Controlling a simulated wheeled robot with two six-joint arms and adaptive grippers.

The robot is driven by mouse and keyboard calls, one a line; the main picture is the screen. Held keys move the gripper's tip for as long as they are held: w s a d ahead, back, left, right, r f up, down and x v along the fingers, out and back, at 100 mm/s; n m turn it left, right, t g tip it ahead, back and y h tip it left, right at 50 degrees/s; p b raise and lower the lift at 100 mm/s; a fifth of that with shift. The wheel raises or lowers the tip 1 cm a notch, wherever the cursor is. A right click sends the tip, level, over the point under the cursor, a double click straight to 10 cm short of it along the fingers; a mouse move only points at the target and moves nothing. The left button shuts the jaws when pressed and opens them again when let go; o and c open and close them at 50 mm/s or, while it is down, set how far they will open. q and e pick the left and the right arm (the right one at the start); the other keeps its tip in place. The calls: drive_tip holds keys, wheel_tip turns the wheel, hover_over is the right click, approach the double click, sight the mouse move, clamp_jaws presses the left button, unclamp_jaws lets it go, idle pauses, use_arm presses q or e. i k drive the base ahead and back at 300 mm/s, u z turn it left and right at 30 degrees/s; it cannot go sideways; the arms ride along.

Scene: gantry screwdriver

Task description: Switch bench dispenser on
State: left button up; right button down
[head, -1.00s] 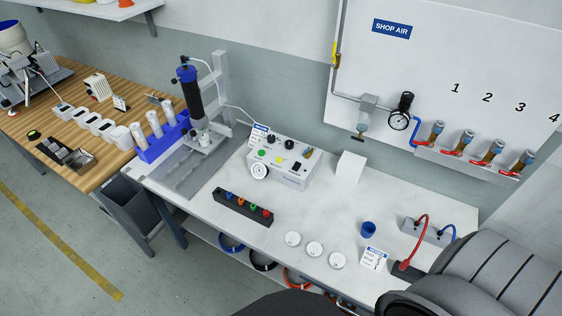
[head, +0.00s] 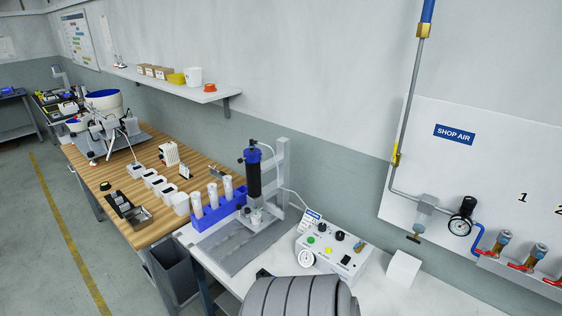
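The bench dispenser is a white control box (head: 345,262) on the white bench, in the lower right middle of the head view. Its face has a round dial gauge (head: 306,258), a green button (head: 311,240), a yellow patch (head: 328,250), black knobs and a dark rocker-like switch (head: 346,260). The switch position is too small to tell. A stand with a dark, blue-capped cylinder (head: 253,172) is left of the box, with a thin tube running to the box. A grey ribbed part of my own arm covers the bench in front. Neither gripper shows.
A blue rack (head: 219,215) with white tubes stands left of the stand. A white block (head: 403,269) is right of the box. The wall panel (head: 480,165) carries a gauge and red-handled valves. A wooden table (head: 120,190) lies left. A shelf (head: 190,92) hangs above.

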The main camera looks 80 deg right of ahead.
sight(347, 259)
drive_tip(key=u, duration=0.1)
drive_tip(key=i, duration=0.9)
drive_tip(key=z, duration=2.2)
